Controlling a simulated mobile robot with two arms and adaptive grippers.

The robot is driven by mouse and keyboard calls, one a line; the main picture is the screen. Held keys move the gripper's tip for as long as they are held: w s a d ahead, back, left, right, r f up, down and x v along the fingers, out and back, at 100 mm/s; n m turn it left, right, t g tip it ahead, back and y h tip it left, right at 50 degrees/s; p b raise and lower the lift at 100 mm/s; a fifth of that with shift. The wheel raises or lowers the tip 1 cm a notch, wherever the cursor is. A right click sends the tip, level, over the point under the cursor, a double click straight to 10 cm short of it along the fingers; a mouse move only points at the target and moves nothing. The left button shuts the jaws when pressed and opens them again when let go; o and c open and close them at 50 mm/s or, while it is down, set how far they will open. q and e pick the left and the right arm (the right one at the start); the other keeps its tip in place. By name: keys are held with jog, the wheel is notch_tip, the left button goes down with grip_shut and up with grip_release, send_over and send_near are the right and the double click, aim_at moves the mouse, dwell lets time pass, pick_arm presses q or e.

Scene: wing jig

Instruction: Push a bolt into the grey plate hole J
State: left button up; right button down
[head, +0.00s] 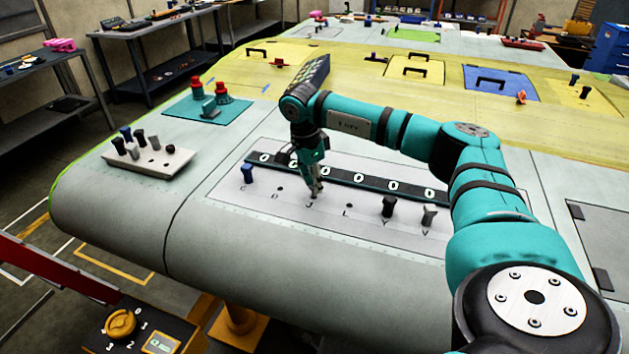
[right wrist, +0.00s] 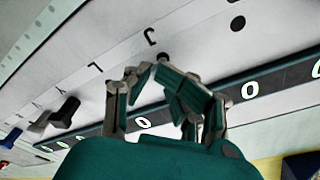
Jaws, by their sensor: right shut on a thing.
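The grey plate (head: 300,225) has a row of lettered holes; it also shows in the right wrist view (right wrist: 195,25). My right gripper (head: 316,192) points down at the plate beside the letter J, its fingertips at hole J. In the right wrist view its fingers (right wrist: 148,80) are shut on a bolt, which they mostly hide. I cannot tell how deep the bolt sits. A blue bolt (head: 249,173) stands at the plate's left end. A black bolt (head: 389,206) and a dark grey one (head: 429,215) stand to the right. My left gripper is out of view.
A dark strip with white rings (head: 347,179) runs just behind the holes. A pale bolt rack (head: 150,160) with several bolts stands at the left. Red-topped items (head: 222,93) stand on a teal mat (head: 235,111) behind it. The wing's front edge is clear.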

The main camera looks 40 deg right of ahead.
jog(key=shift+f+b, duration=0.7)
jog(key=shift+f, duration=0.5)
jog(key=c, duration=0.8)
grip_release()
jog(key=shift+o, duration=0.2)
jog(key=shift+r, duration=0.1)
notch_tip(320, 180, up, 12)
jog(key=a, duration=0.1)
jog(key=shift+w+a, duration=0.25)
jog(key=shift+a, duration=0.15)
